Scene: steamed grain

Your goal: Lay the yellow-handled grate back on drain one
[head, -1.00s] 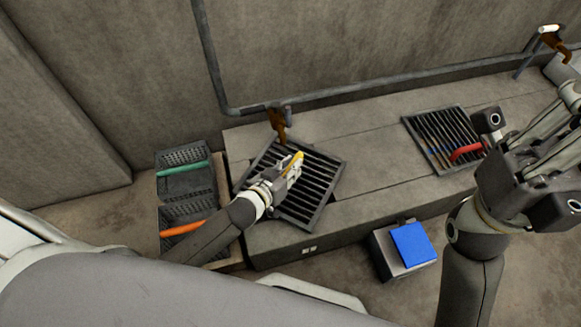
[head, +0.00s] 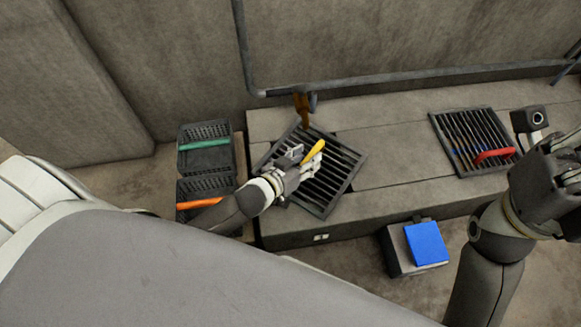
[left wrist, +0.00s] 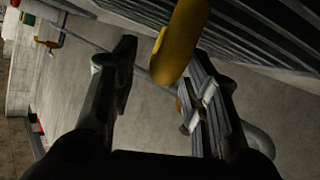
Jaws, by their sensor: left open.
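The dark grate with the yellow handle (head: 343,178) lies on the stone ledge in the head view, turned askew to the ledge edges. Its yellow handle (head: 314,152) stands at its middle, and it shows close up in the left wrist view (left wrist: 181,42). My left gripper (head: 303,160) is open at the handle, its fingers apart in the left wrist view (left wrist: 160,82). The handle appears beside the right-hand finger there; contact is unclear. Drain one is mostly hidden under the grate and arm. My right gripper (head: 562,160) is at the right edge, partly cut off, its jaws unclear.
A red-handled grate (head: 460,128) lies farther right on the ledge (head: 385,150). A brown valve lever (head: 301,106) rises close behind the yellow-handled grate. Green-handled (head: 205,160) and orange-handled (head: 192,190) baskets sit left. A box with a blue top (head: 426,244) stands in front.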

